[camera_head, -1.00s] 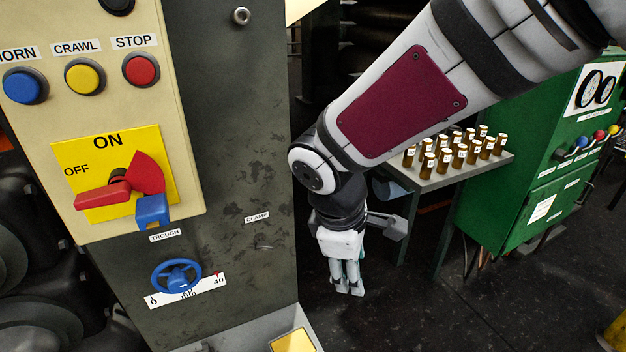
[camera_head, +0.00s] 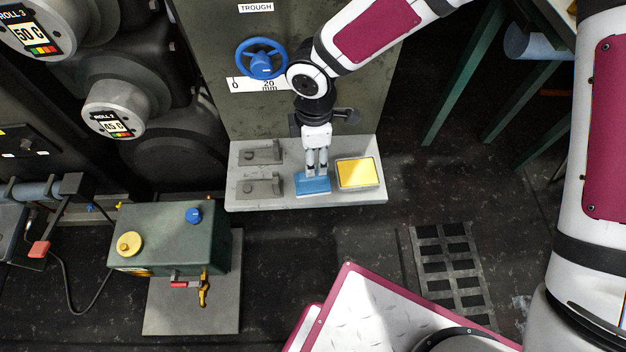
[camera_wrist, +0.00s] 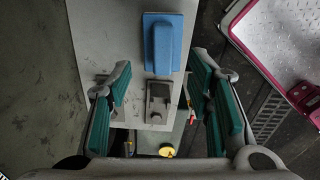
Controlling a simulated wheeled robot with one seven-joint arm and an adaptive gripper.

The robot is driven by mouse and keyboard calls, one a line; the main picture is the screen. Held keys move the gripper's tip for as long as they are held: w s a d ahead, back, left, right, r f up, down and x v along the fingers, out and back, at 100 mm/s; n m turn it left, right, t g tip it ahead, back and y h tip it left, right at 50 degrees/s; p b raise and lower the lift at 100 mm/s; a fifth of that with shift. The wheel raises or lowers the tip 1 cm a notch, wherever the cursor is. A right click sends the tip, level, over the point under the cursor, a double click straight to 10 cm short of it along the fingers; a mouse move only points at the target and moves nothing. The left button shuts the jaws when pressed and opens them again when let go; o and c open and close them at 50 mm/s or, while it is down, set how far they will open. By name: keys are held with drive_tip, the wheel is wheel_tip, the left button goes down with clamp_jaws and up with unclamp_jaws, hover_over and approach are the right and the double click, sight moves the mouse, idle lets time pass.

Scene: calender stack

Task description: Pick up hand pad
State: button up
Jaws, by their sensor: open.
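A blue pad with a raised grip bar, which looks like the hand pad (camera_head: 313,187), lies on the light grey shelf (camera_head: 290,201) at the foot of the machine column. It also shows in the wrist view (camera_wrist: 163,45), at the top of the picture. My gripper (camera_head: 317,170) points down over the shelf, overlapping the pad's back edge in the head view. In the wrist view my gripper (camera_wrist: 162,72) is open with nothing held. The pad appears ahead of and between the teal-lined fingers, not gripped. The height gap to it is hard to judge.
A yellow-topped block (camera_head: 357,172) sits on the shelf just right of the pad. Two grey metal brackets (camera_head: 260,187) stand on its left; one (camera_wrist: 159,103) lies between my fingers in the wrist view. A blue handwheel (camera_head: 262,58) is on the column above.

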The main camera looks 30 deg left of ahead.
sight(312, 181)
wheel_tip(312, 181, down, 3)
drive_tip(key=shift+f, duration=0.15)
drive_tip(key=shift+s+f+b, duration=0.15)
drive_tip(key=shift+f+b, duration=0.3)
drive_tip(key=shift+f, duration=0.9)
drive_tip(key=shift+s+f+b, duration=0.15)
drive_tip(key=shift+f+b, duration=0.3)
drive_tip(key=shift+f, duration=0.9)
clamp_jaws()
